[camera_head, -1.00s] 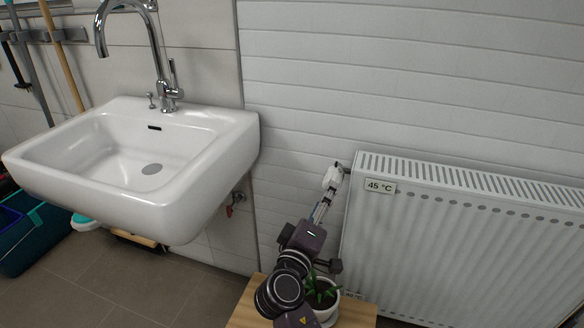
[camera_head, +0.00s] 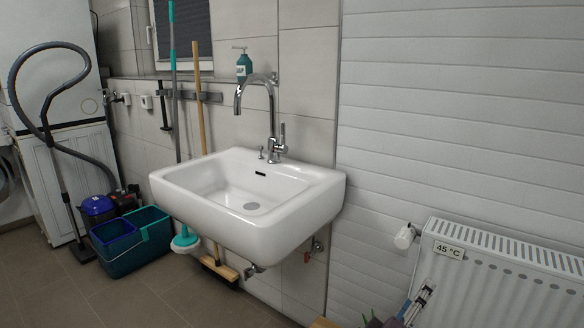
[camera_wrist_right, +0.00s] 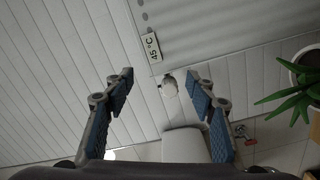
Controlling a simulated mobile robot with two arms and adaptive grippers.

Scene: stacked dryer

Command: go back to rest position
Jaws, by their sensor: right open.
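My right gripper (camera_head: 420,298) is at the bottom edge of the head view, in front of the radiator's left end. It also shows in the right wrist view (camera_wrist_right: 161,76), where its two blue-padded fingers stand wide apart with nothing between them. The white radiator knob (camera_head: 405,237) is above the gripper in the head view, and they look apart. In the right wrist view the knob (camera_wrist_right: 169,86) shows beyond the gap between the fingertips. My left gripper is in no view.
The radiator (camera_head: 510,280) with a 45 °C label is close on the right. A potted plant (camera_wrist_right: 302,95) stands beside the gripper. The white sink (camera_head: 250,205) is at the middle. Buckets (camera_head: 130,235) and a vacuum hose are at left. The floor at front left is clear.

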